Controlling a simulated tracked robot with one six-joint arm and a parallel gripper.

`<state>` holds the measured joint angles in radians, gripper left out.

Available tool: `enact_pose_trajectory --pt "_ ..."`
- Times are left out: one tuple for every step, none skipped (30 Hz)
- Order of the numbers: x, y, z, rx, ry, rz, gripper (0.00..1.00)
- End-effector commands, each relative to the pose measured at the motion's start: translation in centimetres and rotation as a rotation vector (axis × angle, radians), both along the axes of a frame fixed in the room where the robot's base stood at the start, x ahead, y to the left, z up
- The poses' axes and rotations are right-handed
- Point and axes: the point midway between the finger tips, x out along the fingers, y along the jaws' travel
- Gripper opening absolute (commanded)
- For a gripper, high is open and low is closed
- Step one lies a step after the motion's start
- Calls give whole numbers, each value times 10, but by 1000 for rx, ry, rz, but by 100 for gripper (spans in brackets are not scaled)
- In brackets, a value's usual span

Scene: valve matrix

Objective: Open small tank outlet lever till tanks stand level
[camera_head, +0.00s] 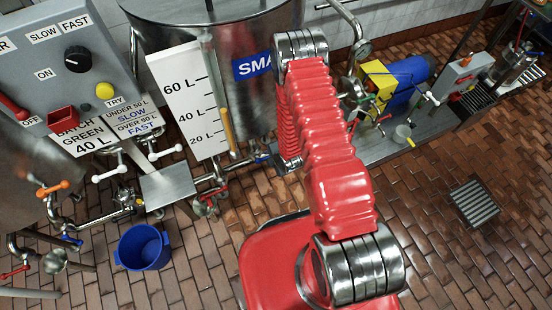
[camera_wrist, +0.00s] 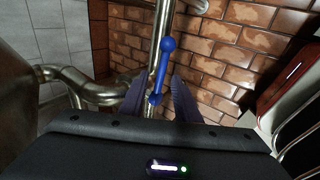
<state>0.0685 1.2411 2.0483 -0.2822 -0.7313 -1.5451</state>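The small tank (camera_head: 150,22) is a steel vessel at the back, its blue sign partly hidden by my arm. Its level board (camera_head: 178,84) carries a sight tube (camera_head: 226,128) with an orange-yellow column reaching roughly the 40 L mark. A blue lever (camera_head: 262,157) shows low beside the tank in the head view. In the wrist view, a blue lever with ball ends (camera_wrist: 161,72) stands steeply, slightly tilted, between the dark fingers of my gripper (camera_wrist: 160,97). The fingers look apart on either side of it; contact is not clear.
Steel pipes (camera_wrist: 92,94) run beside the lever, before a brick floor. At left are another tank (camera_head: 25,170), several coloured levers, a control panel (camera_head: 45,75) and a blue bucket (camera_head: 142,247). A blue-and-yellow pump (camera_head: 405,80) stands at right. Floor at lower right is open around a drain (camera_head: 474,203).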

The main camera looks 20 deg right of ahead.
Motion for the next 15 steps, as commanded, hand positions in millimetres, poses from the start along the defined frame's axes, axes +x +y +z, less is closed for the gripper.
enact_pose_trajectory --pt "-3 -1 6 0 0 -1 29" --pt "-5 -2 8 0 0 -1 29" --pt "-8 -3 13 0 0 -1 29" --pt "-10 -4 17 0 0 -1 29" --pt "-12 -4 20 0 0 -1 29" --pt "-16 -5 25 0 0 -2 29" --pt "-18 -6 29 0 -1 -2 29" --pt "-20 -7 32 0 -1 -2 29" --pt "-24 -7 37 1 0 -3 29" --pt "-25 -8 41 0 -1 -4 29" --pt "-28 -9 44 1 0 -3 29" --pt "-31 -10 48 0 0 -4 29" --pt "-34 -10 52 -1 0 -3 29" --pt "-36 -11 55 0 1 -2 29" --pt "-39 -12 60 0 1 -2 29"
